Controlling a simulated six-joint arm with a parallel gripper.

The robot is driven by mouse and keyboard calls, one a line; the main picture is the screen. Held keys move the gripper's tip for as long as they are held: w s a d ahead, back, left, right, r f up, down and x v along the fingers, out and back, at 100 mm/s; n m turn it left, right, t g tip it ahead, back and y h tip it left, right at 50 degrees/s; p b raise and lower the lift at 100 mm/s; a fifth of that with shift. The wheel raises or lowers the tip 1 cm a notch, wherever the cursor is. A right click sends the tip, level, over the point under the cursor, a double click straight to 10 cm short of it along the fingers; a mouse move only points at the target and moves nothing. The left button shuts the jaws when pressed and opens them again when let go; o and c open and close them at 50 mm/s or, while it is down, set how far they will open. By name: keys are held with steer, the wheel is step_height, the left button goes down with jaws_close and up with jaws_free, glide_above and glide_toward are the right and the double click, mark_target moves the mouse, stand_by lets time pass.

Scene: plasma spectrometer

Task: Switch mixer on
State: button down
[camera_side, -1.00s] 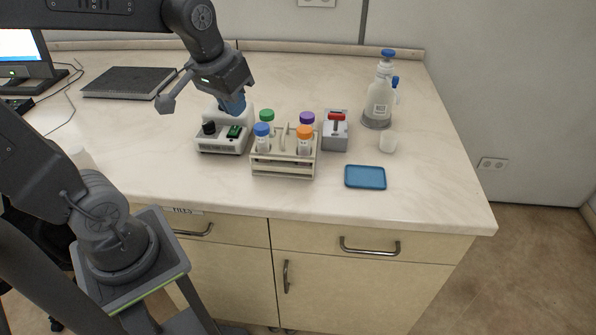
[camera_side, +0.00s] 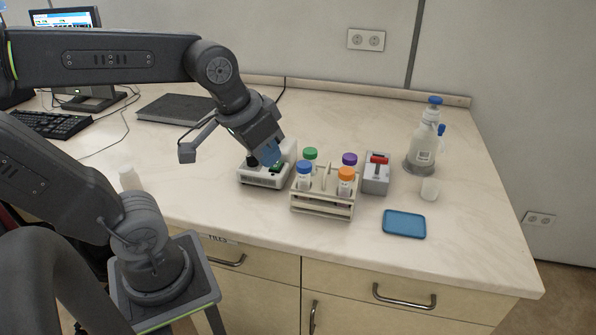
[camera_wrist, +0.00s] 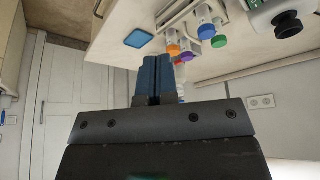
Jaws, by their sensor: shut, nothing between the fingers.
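The mixer (camera_side: 262,178) is a small white device at the centre of the bench in the side view. Its green switch (camera_side: 277,166) shows just beside my fingertips. My gripper (camera_side: 273,158) is shut and empty, its blue fingers tilted down over the mixer's front panel. I cannot tell whether they touch the switch. In the wrist view the shut fingers (camera_wrist: 157,60) point up the picture, and a white device with a black knob (camera_wrist: 288,24), which looks like the mixer, is at the top right.
A tube rack (camera_side: 322,205) with several coloured-cap tubes stands close right of the mixer. A grey box with a red handle (camera_side: 376,174), a blue tray (camera_side: 404,224), a white cup (camera_side: 429,189) and a wash bottle (camera_side: 422,150) lie farther right. A closed laptop (camera_side: 176,109) is behind.

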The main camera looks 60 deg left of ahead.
steer(key=w+a+f+n+g, duration=0.1)
steer(key=w+a+n, duration=0.3)
steer(key=a, duration=0.7)
steer(key=w+a+f+n+g, duration=0.1)
steer(key=w+a+n+g, duration=0.2)
steer(key=w+a, duration=0.5)
steer(key=a+g, duration=0.1)
steer(key=a, duration=0.2)
steer(key=shift+w+f+n, duration=0.15)
steer(key=shift+f+n, duration=0.05)
steer(key=shift+n, duration=0.2)
steer(key=shift+d, duration=0.15)
steer(key=shift+s+d+r, duration=0.35)
steer(key=shift+s+d, duration=0.1)
steer(key=shift+s, duration=0.05)
step_height(320, 180, up, 14)
steer(key=s+d, duration=0.1)
steer(key=shift+s+d, duration=0.25)
steer(key=shift+f, duration=0.1)
